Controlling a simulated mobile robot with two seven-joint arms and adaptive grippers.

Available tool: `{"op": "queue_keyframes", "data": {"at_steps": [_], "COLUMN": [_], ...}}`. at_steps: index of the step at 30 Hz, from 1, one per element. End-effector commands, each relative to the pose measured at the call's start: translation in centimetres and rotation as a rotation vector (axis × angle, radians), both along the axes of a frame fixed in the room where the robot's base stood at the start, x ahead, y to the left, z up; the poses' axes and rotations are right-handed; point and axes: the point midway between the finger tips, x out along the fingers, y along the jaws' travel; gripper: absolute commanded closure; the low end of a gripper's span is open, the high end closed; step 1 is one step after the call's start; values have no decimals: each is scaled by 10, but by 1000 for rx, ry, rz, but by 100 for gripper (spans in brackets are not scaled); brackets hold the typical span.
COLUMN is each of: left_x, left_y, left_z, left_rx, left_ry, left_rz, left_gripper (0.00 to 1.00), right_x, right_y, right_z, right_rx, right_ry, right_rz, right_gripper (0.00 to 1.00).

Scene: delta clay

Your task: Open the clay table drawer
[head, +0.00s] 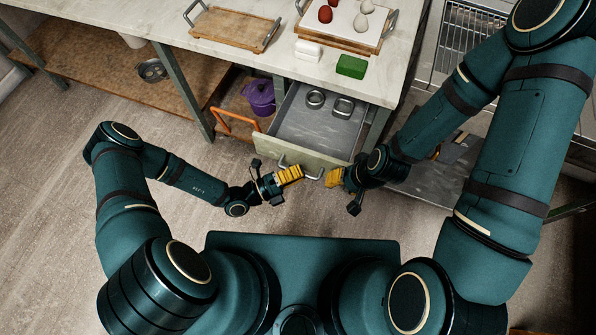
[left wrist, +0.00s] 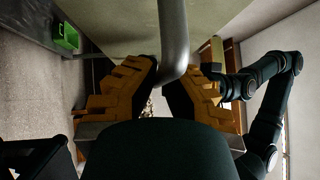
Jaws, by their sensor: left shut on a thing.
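My left gripper (head: 290,175) is shut on the drawer's metal handle (head: 312,176); in the left wrist view the handle's bar (left wrist: 173,40) runs down between the two yellow fingers (left wrist: 163,88). My right gripper (head: 335,178) is just right of the handle, its yellow fingers pointing at it; I cannot tell whether it is open.
On the tabletop are a wooden tray (head: 234,29), a white block (head: 308,50), a green block (head: 351,66) and a board (head: 340,37) with red and pale round pieces. A purple pot (head: 260,97) and an orange frame (head: 234,120) are left of the drawer. Floor at left is clear.

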Motion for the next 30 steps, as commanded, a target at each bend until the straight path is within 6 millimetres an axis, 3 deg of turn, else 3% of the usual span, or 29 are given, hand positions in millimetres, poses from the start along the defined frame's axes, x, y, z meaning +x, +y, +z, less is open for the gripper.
{"op": "queue_keyframes", "data": {"at_steps": [15,18,30], "left_x": [-1,-1,-2], "left_y": [-2,-2,4], "left_z": [1,1,0], "left_rx": [-5,-5,-1], "left_ry": [0,0,-1], "left_rz": [-6,-6,-1], "left_gripper": [100,59,59], "right_x": [0,0,0], "right_y": [0,0,0], "right_z": [0,0,0], "right_rx": [0,0,0], "right_ry": [-1,0,0], "right_rz": [0,0,0], "right_gripper": [53,53,53]}}
